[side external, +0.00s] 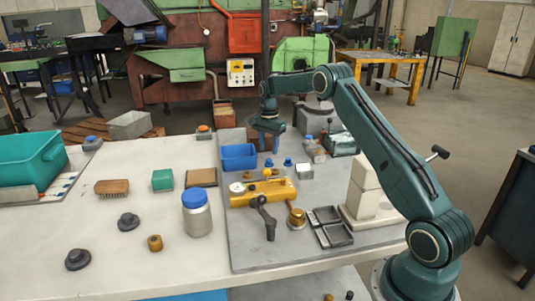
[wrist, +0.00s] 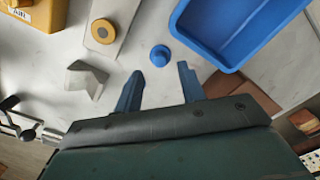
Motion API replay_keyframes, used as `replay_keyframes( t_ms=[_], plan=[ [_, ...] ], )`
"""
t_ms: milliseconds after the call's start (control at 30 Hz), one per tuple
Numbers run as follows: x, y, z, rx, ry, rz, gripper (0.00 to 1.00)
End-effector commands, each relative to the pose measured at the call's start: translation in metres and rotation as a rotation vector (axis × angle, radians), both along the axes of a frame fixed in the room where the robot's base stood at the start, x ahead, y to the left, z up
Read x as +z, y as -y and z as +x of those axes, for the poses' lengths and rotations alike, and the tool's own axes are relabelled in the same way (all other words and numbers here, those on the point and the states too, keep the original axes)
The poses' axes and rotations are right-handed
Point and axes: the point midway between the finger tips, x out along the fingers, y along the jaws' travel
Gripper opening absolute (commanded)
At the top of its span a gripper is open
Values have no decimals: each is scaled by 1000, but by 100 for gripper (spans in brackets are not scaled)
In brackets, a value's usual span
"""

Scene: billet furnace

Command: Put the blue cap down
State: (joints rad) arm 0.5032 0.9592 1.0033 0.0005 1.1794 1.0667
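In the wrist view a small round blue cap (wrist: 160,56) stands on the pale worktop, just beyond and between my fingertips and apart from them. My gripper (wrist: 160,70) has its two fingers spread with nothing between them. In the side view my gripper (side external: 266,146) points down over the far part of the grey work mat. Two small blue caps, one at left (side external: 268,163) and one at right (side external: 288,162), show near it; I cannot tell which of them the wrist view shows.
A blue bin (wrist: 240,28) lies close to the cap; it also shows in the side view (side external: 239,157). A stacked pale block (side external: 362,190) is at right.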

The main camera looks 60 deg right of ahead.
Motion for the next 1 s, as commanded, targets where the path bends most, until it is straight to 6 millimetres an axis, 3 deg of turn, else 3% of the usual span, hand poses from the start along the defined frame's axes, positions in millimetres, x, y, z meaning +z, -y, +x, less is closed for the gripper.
replay_keyframes(
  t_ms=[200, 433, 633, 1000],
  plan=[
    [38, 0, 1, 0, 4, -2, 40],
    [66, 0, 0, 0, 1, 0, 40],
    [75, 0, 0, 0, 1, 0, 40],
    [76, 0, 0, 0, 0, 0, 40]
  ],
)
